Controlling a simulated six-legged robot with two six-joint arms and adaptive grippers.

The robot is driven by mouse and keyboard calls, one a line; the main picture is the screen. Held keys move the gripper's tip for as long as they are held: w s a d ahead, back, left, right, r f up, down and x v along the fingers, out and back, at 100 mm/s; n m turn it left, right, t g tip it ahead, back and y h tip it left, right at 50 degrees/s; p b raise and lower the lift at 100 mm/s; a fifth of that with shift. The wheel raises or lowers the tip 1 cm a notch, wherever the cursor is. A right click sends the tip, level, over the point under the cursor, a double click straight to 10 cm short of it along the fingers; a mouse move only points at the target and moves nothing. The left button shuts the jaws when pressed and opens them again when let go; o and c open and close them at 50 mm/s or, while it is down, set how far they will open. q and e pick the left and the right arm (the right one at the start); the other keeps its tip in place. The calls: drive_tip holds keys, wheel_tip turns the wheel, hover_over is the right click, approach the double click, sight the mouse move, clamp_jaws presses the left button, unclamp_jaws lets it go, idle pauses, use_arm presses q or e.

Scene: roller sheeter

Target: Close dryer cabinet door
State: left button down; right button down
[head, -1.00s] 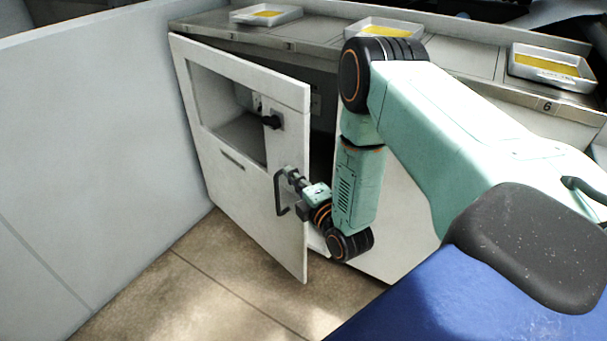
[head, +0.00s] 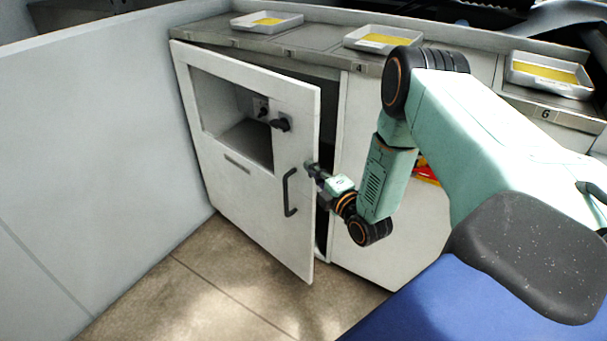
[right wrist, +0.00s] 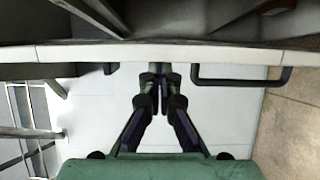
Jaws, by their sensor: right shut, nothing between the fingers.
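My right gripper (head: 309,168) is shut and empty at the door's right edge, just right of the handle's top. In the right wrist view the closed fingertips (right wrist: 154,72) lie near a pale edge strip, with the dark handle (right wrist: 235,83) to the right. Contact with the door cannot be told. My left gripper is out of view.
A grey wall panel (head: 90,160) stands left of the door. Shallow trays with yellow contents, such as one at the top middle (head: 382,40), sit on the counter above. The brown tiled floor (head: 215,290) in front of the door is clear.

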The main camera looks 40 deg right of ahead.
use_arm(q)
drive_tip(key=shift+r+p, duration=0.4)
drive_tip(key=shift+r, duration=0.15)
use_arm(e)
drive_tip(key=d, duration=0.5)
drive_tip(key=shift+w, duration=0.35)
